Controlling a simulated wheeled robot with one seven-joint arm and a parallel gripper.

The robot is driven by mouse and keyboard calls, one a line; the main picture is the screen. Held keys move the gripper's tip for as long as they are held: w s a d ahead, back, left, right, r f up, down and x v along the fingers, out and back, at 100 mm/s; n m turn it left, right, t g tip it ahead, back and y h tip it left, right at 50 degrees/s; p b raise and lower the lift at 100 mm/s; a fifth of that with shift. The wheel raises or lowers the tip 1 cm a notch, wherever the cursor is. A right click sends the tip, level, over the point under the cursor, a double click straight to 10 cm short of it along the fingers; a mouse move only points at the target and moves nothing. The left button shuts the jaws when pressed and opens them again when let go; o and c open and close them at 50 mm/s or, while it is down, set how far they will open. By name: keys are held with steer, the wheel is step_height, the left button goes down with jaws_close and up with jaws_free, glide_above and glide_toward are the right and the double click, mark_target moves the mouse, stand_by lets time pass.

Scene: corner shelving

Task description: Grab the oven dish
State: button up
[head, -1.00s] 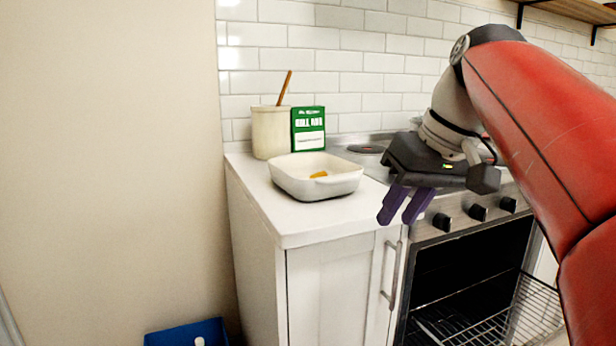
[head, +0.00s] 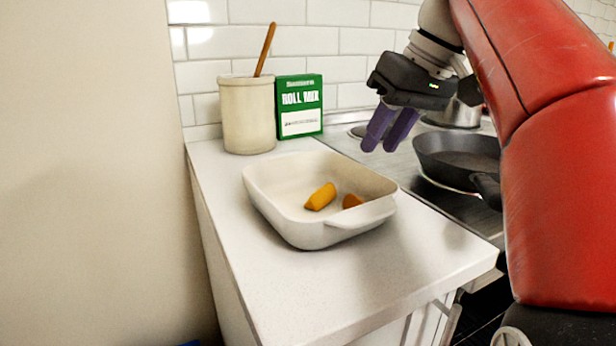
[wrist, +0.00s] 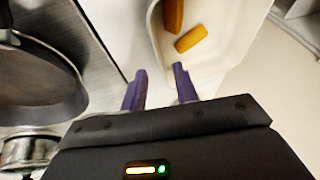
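The white oven dish (head: 281,217) sits on the white counter, with two orange-brown pieces (head: 320,197) in it. A handle tab sticks out at its front right. My gripper (head: 385,138), with purple fingers, is above and behind the dish's right side, apart from it. In the wrist view the dish (wrist: 232,62) lies beyond the fingertips, up and to the right. The fingers (wrist: 158,78) are apart with nothing between them.
A crock (head: 247,115) with a wooden handle and a green roll mix box (head: 300,107) stand behind the dish. A dark pan (head: 455,155) and a pot (wrist: 28,152) are on the stove. The counter (head: 270,290) in front is clear.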

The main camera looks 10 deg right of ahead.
mark_target(360, 182)
steer(key=shift+b+x, duration=1.1)
steer(key=shift+x, duration=2.85)
steer(key=shift+w+f, duration=0.15)
steer(key=shift+f, duration=0.05)
jaws_close()
